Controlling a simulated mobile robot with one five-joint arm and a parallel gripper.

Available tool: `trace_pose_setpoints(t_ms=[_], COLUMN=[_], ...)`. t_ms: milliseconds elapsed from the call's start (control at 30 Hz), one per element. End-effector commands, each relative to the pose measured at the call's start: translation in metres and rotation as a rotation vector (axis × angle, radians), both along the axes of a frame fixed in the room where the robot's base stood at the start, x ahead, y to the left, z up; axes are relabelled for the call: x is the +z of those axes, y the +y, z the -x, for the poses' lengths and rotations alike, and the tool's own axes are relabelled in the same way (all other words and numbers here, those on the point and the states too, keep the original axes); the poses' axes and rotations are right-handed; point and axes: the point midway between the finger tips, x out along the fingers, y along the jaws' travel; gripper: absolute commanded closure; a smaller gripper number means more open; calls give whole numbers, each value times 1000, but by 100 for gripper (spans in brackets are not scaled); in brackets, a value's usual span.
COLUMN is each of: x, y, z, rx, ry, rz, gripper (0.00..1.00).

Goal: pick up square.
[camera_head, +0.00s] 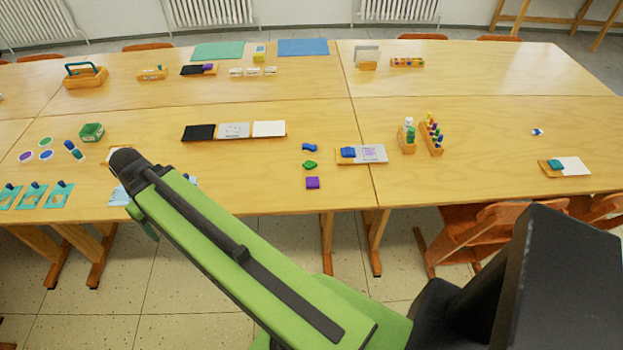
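A purple square (313,183) lies flat near the front edge of the middle table, to the right of my arm. A green piece (310,165) lies just behind it and a blue wavy piece (309,147) lies behind that. The three pieces are apart from one another. My green arm link reaches from the lower right up to the left, over the table's front edge, and ends in a dark joint. My gripper does not show; the fingers are out of sight.
A grey-white card (375,154) with a blue block (348,152) lies right of the pieces. A row of black, grey and white panels (234,131) lies behind. Bottle racks (431,138) stand further right. Bare tabletop surrounds the square. Wooden chairs (470,232) stand at the right front.

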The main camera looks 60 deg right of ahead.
Motion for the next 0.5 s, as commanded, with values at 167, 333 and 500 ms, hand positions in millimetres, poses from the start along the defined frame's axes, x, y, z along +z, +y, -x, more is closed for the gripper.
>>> trace_pose_setpoints(t_ms=[167,333,500], x=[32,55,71], y=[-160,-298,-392], z=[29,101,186], rx=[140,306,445], ry=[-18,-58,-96], rz=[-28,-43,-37], gripper=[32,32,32])
